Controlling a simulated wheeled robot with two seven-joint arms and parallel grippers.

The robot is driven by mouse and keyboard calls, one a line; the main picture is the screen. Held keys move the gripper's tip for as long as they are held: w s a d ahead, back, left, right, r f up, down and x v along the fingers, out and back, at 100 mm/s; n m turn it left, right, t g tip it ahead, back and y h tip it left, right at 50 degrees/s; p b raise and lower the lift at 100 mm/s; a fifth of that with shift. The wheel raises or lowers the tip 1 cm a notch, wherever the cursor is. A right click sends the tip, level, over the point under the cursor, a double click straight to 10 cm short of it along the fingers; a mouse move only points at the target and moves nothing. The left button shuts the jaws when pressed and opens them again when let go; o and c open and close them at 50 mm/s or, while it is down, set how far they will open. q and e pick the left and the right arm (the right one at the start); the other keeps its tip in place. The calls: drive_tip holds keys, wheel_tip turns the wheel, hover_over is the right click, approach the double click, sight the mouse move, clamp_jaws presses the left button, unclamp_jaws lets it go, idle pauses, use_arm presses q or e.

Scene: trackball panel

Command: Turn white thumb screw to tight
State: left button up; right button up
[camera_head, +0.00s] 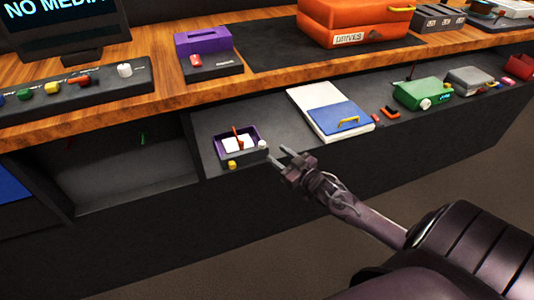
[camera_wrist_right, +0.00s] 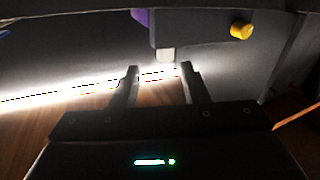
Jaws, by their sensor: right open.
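A small white thumb screw (camera_head: 262,143) sits at the right end of the purple-and-black box (camera_head: 224,150) on the lower shelf. In the right wrist view the white screw (camera_wrist_right: 166,54) is just beyond the fingertips, between their lines and nearer the right finger. My right gripper (camera_head: 277,156) is open and empty, close in front of the screw; it also shows in the right wrist view (camera_wrist_right: 159,69). I see no contact. A yellow knob (camera_head: 232,164) is on the front of the same box, and shows at the upper right of the wrist view (camera_wrist_right: 241,29). My left gripper is not in view.
A white-and-blue case (camera_head: 316,97) with a yellow handle lies right of the box. A green box (camera_head: 423,92) with a pale round knob stands farther right. The wooden counter (camera_head: 165,100) overhangs behind. The shelf's front edge is close to the gripper.

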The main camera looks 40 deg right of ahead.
sight(265, 145)
drive_tip(key=shift+m+y, duration=0.3)
drive_tip(key=shift+y, duration=0.2)
drive_tip(key=w, duration=0.2)
drive_tip(key=w+a+b, duration=0.1)
drive_tip(key=w, duration=0.3)
drive_tip(key=shift+w+a+r+b, duration=0.25)
drive_tip(key=shift+w+r+b, duration=0.05)
drive_tip(key=shift+r, duration=0.05)
drive_tip(key=shift+w+a, duration=0.15)
drive_tip(key=shift+w, duration=0.35)
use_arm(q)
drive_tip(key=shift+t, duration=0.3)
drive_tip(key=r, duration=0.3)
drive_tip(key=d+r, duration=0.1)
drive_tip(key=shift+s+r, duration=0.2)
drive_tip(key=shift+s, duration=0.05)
use_arm(e)
clamp_jaws()
